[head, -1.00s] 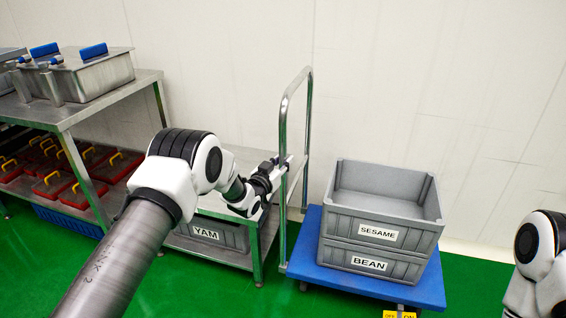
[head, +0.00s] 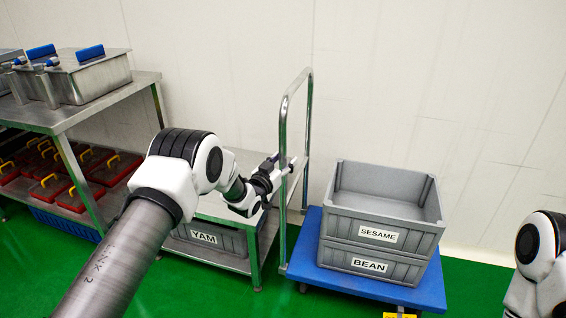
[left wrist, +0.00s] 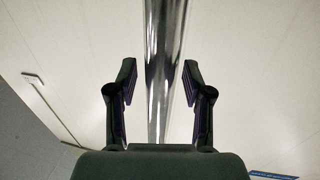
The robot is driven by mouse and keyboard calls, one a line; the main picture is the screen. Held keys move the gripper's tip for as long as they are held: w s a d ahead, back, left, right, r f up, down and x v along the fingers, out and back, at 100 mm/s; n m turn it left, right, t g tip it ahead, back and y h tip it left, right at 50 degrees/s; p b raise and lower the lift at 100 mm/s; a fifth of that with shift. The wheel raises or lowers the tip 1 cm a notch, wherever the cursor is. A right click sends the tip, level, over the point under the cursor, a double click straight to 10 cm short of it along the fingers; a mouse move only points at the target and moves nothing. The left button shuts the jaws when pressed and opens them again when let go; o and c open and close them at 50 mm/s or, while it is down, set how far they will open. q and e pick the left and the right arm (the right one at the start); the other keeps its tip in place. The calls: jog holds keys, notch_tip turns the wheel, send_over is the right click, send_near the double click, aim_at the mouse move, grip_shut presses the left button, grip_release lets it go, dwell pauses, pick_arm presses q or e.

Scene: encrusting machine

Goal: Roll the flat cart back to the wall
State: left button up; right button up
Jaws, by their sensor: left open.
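The flat cart has a blue deck (head: 322,266) and an upright chrome push handle (head: 284,215) on its left side. It stands on the green floor, close to the white wall. Two stacked grey crates ride on it, SESAME (head: 381,234) on top and BEAN (head: 345,257) below. My left gripper (head: 286,166) is at the handle's upright. In the left wrist view, the chrome bar (left wrist: 164,70) runs between the two open fingers (left wrist: 160,85), with gaps showing on both sides. My right gripper is out of view; only part of that arm shows at the right edge.
A steel table (head: 70,114) with metal pans (head: 95,78) stands at the left, with red lidded boxes (head: 115,170) below. A lower steel stand (head: 257,250) with a YAM crate (head: 204,239) is just left of the handle. Green floor is clear right of the cart.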

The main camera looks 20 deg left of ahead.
pick_arm(q)
jog(key=s+a, duration=0.2)
jog(key=s, duration=0.9)
jog(key=shift+s+a, duration=0.15)
jog(key=shift+s, duration=0.25)
